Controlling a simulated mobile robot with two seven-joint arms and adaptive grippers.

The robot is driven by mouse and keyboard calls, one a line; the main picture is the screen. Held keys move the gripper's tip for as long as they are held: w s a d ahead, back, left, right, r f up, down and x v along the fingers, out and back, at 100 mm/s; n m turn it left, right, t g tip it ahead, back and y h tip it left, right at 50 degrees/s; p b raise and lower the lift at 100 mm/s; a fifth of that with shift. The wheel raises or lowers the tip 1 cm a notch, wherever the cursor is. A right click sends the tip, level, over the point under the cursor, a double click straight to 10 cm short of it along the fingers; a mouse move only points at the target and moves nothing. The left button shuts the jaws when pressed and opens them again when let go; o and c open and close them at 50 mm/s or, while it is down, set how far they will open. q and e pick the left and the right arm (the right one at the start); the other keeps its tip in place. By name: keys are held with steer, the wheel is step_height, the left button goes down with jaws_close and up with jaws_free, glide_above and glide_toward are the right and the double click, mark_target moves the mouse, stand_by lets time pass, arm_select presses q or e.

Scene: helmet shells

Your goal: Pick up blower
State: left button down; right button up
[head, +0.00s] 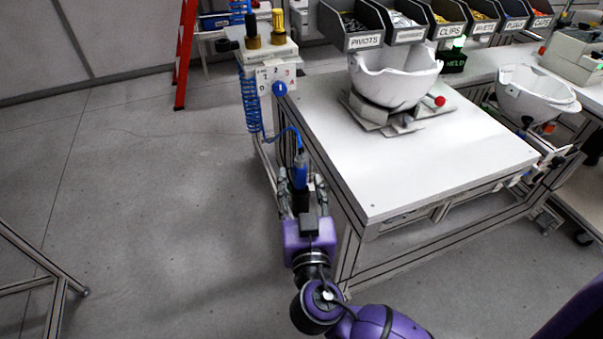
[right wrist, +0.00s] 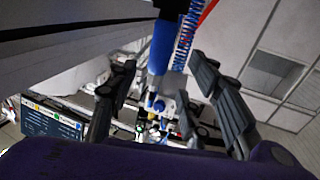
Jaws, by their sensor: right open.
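The blower (head: 300,172) is a blue and dark hand tool at the left side of the white workbench, joined to a blue coiled hose (head: 251,102). My right gripper (head: 302,187) is open, with one finger on each side of the blower in the head view. In the right wrist view the blue blower (right wrist: 161,48) shows between the two spread dark fingers of the right gripper (right wrist: 162,78). Whether a finger touches it, I cannot tell. My left gripper is not in view.
The white workbench (head: 400,160) stands right beside my right gripper. A white helmet shell (head: 393,82) sits in a holder on it, and another shell (head: 535,98) stands farther right. Grey labelled bins (head: 352,28) line the back.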

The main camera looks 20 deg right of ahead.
mark_target(300, 172)
steer(key=p+x, duration=0.1)
steer(key=x, duration=0.4)
steer(key=shift+d+r+p, duration=0.15)
steer(key=shift+r+p, duration=0.1)
steer(key=shift+p, duration=0.15)
steer(key=shift+w+d+f, duration=0.1)
steer(key=shift+w+f, duration=0.05)
steer(key=shift+w, duration=0.1)
steer(key=shift+w+f, duration=0.1)
steer(key=c, duration=0.8)
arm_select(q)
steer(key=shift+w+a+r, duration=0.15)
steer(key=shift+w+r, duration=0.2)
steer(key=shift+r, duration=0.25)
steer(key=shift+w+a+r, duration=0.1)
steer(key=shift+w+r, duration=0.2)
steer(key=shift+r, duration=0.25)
arm_select(e)
steer(key=shift+c, duration=0.6)
